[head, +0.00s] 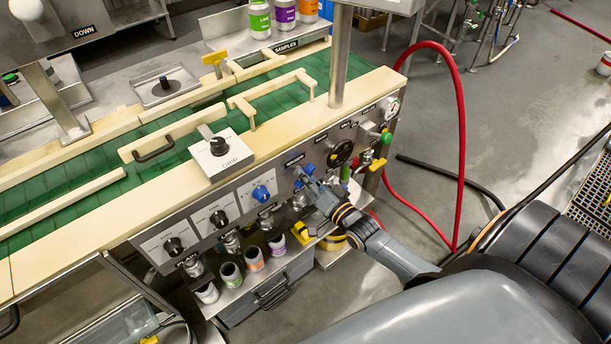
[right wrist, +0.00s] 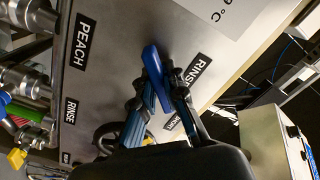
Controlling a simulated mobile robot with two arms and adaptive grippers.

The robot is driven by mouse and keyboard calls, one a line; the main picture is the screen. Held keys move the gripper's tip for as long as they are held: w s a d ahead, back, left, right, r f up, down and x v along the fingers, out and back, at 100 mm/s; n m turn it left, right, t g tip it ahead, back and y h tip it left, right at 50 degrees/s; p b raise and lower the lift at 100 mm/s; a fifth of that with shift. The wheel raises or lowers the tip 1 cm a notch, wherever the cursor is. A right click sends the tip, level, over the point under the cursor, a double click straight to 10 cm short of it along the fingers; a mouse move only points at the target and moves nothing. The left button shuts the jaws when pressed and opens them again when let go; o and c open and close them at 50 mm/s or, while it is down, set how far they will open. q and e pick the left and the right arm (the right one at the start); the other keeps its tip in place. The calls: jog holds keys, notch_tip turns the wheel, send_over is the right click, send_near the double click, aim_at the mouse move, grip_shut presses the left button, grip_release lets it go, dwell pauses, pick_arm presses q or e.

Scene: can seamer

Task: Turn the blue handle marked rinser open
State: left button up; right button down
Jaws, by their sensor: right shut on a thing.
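The blue handle (right wrist: 153,72) stands out from the grey panel, beside a black label reading "RINSE" with its end hidden. In the right wrist view it lies between the two fingers of my right gripper (right wrist: 160,92), which is shut on it. In the head view my right gripper (head: 313,187) reaches the panel front from the right, and a blue end of the handle (head: 307,169) shows just above the fingers. The handle's lower part and pivot are hidden by the fingers. My left gripper is in neither view.
A blue knob (head: 261,193) and black knobs sit left on the panel. A black handwheel (head: 340,152) and green and yellow valve parts lie right of the gripper. Several open cans (head: 254,258) stand below the panel. A red hose (head: 461,130) arches on the right.

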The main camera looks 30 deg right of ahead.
jog(key=shift+n, duration=0.3)
jog(key=n+p, duration=0.1)
jog(key=n, duration=0.3)
jog(key=shift+n, duration=2.1)
jog(key=c, duration=1.4)
grip_release()
jog(key=s, duration=0.8)
jog(key=s+d, duration=0.1)
jog(key=s, duration=0.3)
